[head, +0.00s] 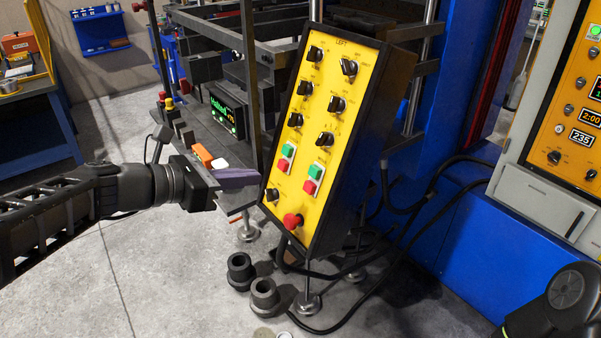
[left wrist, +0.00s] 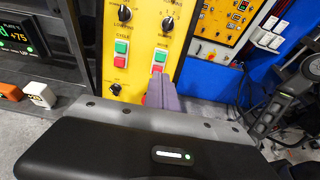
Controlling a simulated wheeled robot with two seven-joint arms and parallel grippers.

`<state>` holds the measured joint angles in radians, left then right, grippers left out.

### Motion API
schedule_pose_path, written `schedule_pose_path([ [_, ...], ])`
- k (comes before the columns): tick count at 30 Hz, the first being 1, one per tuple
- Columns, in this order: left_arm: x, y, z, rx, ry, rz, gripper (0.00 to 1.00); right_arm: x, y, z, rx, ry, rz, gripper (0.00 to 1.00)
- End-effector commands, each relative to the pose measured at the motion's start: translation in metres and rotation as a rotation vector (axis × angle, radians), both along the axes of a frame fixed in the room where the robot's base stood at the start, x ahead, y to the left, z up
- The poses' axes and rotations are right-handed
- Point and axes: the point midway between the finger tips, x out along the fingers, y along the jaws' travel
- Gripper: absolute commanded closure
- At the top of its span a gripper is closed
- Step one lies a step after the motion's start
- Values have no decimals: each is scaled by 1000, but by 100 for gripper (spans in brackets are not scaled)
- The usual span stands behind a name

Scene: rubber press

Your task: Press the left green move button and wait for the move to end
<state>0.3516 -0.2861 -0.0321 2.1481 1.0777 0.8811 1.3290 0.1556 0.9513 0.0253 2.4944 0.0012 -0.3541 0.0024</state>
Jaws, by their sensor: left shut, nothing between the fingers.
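The yellow control panel marked LEFT (head: 313,130) stands tilted in the middle of the head view. It carries two green buttons, a left one (head: 288,150) and a right one (head: 320,169), each above a red one. In the left wrist view the left green button (left wrist: 122,47) and the right green button (left wrist: 160,55) both show clear. My left gripper (head: 256,177) has purple fingers, shut and empty, just left of the panel's lower part. In the left wrist view its fingers (left wrist: 166,84) cover the area below the right red button. I cannot tell whether they touch the panel. My right gripper is out of view.
A red mushroom knob (head: 292,220) and black rotary knobs sit on the panel. Left of it, a dark shelf (head: 190,125) holds a green-lit display (head: 226,112) and an orange block (head: 202,154). Black cables and round dark weights (head: 265,293) lie on the floor below.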

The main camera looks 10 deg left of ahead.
Motion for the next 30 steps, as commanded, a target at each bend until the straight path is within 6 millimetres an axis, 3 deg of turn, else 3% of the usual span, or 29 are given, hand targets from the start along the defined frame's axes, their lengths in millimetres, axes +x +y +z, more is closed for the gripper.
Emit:
schedule_pose_path([
  [21,87,-73,-41,0,1,-3,100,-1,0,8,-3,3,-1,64],
  [30,96,-80,-46,1,-1,-1,100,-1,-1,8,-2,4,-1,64],
])
